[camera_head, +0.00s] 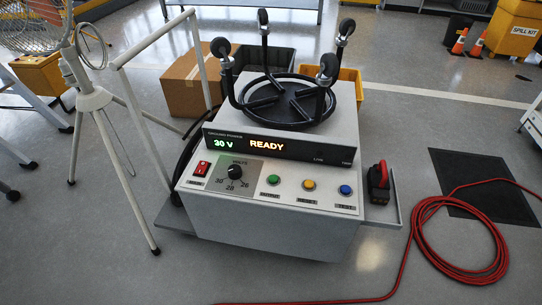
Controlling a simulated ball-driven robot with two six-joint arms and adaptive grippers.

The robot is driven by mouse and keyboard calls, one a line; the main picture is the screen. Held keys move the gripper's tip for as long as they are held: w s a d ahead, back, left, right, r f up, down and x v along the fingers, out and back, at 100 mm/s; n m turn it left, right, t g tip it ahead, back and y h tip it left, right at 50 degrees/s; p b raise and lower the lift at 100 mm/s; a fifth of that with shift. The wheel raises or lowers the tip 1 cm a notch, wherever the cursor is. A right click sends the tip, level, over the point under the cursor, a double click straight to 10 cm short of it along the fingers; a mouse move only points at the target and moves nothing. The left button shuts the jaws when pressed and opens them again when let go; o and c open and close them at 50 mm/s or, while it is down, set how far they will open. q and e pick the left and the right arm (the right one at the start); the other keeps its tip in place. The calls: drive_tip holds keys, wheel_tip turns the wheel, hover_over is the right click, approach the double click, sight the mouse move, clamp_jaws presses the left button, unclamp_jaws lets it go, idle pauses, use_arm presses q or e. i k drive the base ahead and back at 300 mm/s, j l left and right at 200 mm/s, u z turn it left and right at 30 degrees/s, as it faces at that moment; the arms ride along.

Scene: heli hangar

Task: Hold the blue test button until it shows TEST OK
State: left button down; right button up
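The blue button (345,190) is the rightmost of three buttons on the sloped front panel of a white ground power unit (262,222). A yellow button (308,185) and a green button (273,180) sit to its left. The unit's dark display (285,146) shows "30 V" in green and "READY" in orange. A rotary knob (234,172) and a red rocker switch (201,169) are at the panel's left. Nothing touches the blue button. Neither of my grippers is in the picture.
A black-and-red plug (378,180) rests on the side shelf at the unit's right. A red cable (424,240) lies coiled on the floor. A white tripod (94,100) stands at left. A swivel stool-like base with casters (290,100) sits upturned on top.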

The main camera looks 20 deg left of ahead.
sight(346, 190)
drive_tip(key=i+l+u, duration=0.35)
drive_tip(key=l, duration=0.4)
drive_tip(key=l+u, duration=0.35)
drive_tip(key=l, duration=0.4)
drive_tip(key=l+u, duration=0.35)
drive_tip(key=l, duration=0.5)
